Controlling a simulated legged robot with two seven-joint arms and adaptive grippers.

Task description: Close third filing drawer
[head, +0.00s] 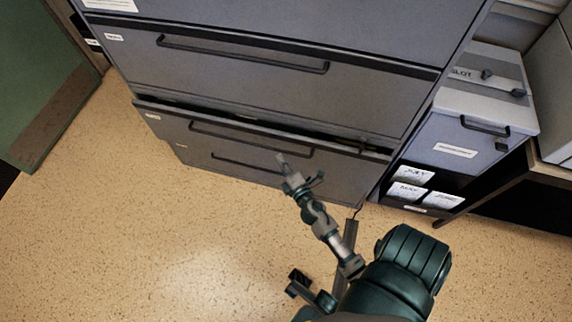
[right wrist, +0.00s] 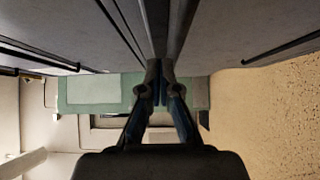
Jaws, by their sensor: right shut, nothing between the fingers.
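A grey filing cabinet (head: 290,85) with stacked drawers fills the upper middle of the head view. A lower drawer (head: 215,131) stands slightly open, with a dark gap along its top edge. Its long dark handle (head: 250,137) runs across its front. My right gripper (head: 283,163) is shut and empty, in front of the lower drawer fronts, just below that handle. In the right wrist view its closed fingers (right wrist: 161,72) point at the cabinet front, close to a dark seam. I cannot tell whether they touch it. My left gripper is not in view.
A smaller grey cabinet (head: 470,125) with a handle stands to the right, above an open dark shelf holding white labelled cards (head: 408,190). A desk edge lies at far right. A green panel (head: 35,80) is at far left. The speckled floor (head: 130,240) in front is clear.

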